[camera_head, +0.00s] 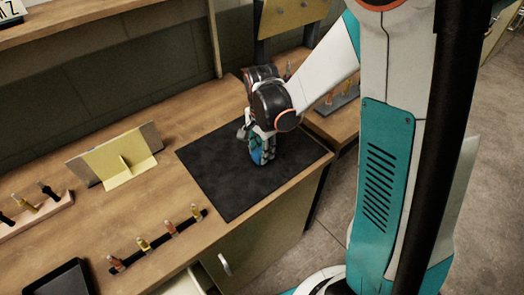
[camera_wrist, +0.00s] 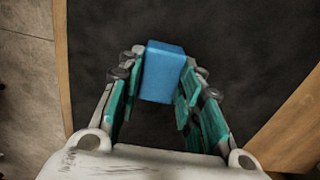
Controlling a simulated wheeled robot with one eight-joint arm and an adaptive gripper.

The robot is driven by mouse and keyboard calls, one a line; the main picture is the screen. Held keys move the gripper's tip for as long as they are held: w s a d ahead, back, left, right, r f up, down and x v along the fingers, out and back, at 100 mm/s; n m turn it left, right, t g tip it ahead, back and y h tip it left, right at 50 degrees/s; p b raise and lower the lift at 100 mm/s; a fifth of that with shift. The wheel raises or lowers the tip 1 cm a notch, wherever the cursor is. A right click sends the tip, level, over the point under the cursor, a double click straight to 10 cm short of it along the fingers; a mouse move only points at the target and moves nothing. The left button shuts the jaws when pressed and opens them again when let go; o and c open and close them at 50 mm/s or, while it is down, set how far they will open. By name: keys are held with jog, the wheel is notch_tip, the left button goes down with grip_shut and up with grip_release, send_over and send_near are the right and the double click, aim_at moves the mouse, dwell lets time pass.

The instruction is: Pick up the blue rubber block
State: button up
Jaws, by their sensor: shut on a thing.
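The blue rubber block (camera_wrist: 162,72) is between the fingertips of my gripper (camera_wrist: 158,85) in the wrist view. The teal finger pads press on its left and right sides, so the gripper is shut on it. In the head view my gripper (camera_head: 259,146) points down over the black mat (camera_head: 215,177). A bit of the blue block (camera_head: 256,156) shows there between the fingers, mostly hidden by them. I cannot tell whether the block touches the mat or is just above it.
The mat lies on a wooden workbench (camera_head: 165,205). To the left stand a yellow angled bracket piece (camera_head: 118,160), a black strip with several small upright fasteners (camera_head: 160,240), a wooden holder (camera_head: 40,215) and a black tray (camera_head: 62,280). The mat around the gripper is clear.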

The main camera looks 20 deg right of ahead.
notch_tip(320, 180, up, 19)
jog(key=p, duration=0.6)
jog(key=shift+r, duration=0.2)
jog(key=shift+o, duration=0.9)
jog(key=shift+c, duration=0.3)
